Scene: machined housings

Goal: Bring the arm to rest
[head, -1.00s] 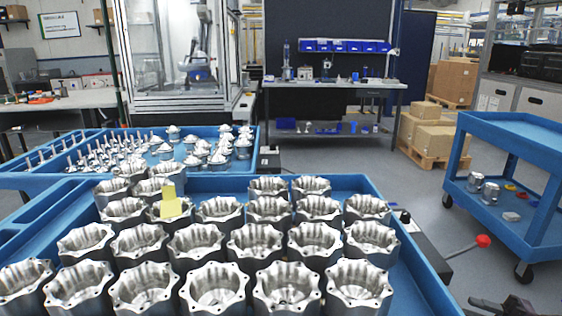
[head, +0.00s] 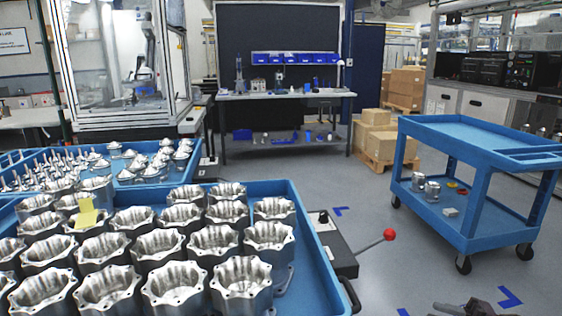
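One of my grippers (head: 476,308) shows only in part at the bottom right edge of the head view, dark and cut off by the frame. I cannot tell whether its fingers are open or shut. It is over the floor, to the right of the blue tray (head: 322,262) and apart from it. Several silver machined housings (head: 240,285) stand in rows in that tray. A yellow note (head: 87,214) lies on one housing at the left. My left gripper is out of view.
A black box with a red-knobbed lever (head: 389,235) juts out right of the tray. A blue cart (head: 470,140) stands at the right with two metal parts on its lower shelf. A second blue tray (head: 200,150) holds cone-shaped parts. The floor between is clear.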

